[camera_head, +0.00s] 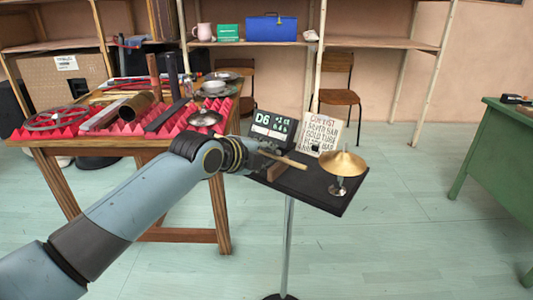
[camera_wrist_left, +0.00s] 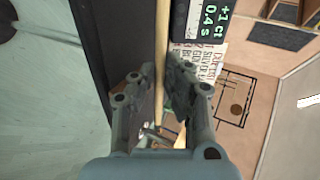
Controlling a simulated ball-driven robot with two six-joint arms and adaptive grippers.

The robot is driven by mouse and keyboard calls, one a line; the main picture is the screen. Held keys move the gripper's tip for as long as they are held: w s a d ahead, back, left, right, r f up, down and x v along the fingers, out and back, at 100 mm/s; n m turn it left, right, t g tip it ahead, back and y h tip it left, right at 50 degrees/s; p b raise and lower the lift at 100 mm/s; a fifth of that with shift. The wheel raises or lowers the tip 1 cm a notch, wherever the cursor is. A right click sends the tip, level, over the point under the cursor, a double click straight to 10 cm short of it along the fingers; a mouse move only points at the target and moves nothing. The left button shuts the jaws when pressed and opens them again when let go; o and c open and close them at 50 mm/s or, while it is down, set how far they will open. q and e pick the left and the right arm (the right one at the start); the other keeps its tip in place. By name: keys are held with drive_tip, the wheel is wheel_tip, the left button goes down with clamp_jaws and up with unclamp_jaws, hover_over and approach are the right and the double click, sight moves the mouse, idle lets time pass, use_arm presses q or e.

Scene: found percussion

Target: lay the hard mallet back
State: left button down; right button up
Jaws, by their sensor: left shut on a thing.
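The hard mallet shows as a thin wooden stick (camera_head: 290,161) over the small black stand tray (camera_head: 318,194) in the head view. My left gripper (camera_head: 266,153) reaches in from the left and is shut on it. In the left wrist view the pale stick (camera_wrist_left: 162,35) runs up between the two fingers of my left gripper (camera_wrist_left: 162,78). The mallet's head is not clear in either view. My right gripper is not in view.
A brass cymbal (camera_head: 343,163) stands on the tray's right side. A dark display (camera_head: 272,126) and a handwritten card (camera_head: 321,132) stand at its back. A wooden table (camera_head: 120,142) with pink foam and found objects is left; a green desk (camera_head: 490,140) is right.

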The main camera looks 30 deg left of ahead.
use_arm(q)
drive_tip(key=shift+f, duration=0.3)
idle(0.4)
drive_tip(key=c, duration=1.3)
unclamp_jaws()
drive_tip(key=v, duration=1.2)
